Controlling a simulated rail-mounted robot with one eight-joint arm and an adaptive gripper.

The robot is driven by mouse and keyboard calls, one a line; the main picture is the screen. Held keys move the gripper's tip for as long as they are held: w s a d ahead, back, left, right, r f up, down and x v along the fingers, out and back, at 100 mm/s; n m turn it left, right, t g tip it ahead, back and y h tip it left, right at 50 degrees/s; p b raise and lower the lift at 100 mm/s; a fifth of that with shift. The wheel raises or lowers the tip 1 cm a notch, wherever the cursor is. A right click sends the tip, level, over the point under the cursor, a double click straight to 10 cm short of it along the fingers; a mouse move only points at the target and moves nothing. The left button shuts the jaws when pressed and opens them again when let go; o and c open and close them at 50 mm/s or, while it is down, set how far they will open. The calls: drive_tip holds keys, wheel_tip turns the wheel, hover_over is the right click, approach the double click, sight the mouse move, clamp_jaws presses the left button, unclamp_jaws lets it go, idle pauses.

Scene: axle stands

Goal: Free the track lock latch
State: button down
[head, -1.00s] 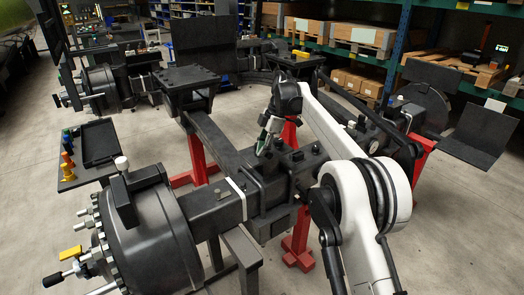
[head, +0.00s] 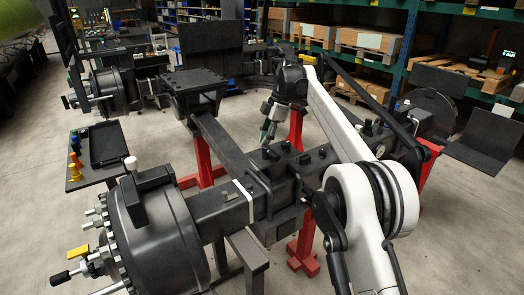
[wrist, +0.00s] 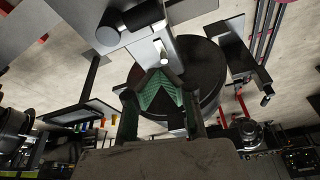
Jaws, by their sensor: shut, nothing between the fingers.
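My gripper (head: 266,138) is over the dark axle housing (head: 275,190) in the middle of the head view, fingers pointing down. In the wrist view its green-padded fingers (wrist: 158,78) are together and empty. A dark block with a pale rounded pin (wrist: 160,48) shows just beyond the fingertips; I cannot tell whether they touch. I cannot tell for certain which part is the track lock latch.
Red stands (head: 303,240) support the axle. A yellow-marked handle (head: 78,253) projects from the drum's left face. A second drum (head: 118,88) is behind. Shelves with boxes line the back; floor at lower right is free.

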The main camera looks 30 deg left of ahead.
drive_tip(key=p+v, duration=0.1)
drive_tip(key=v, duration=0.1)
drive_tip(key=p+v, duration=0.2)
drive_tip(key=v, duration=0.1)
drive_tip(key=shift+w+a, duration=0.1)
drive_tip(key=shift+a, duration=0.1)
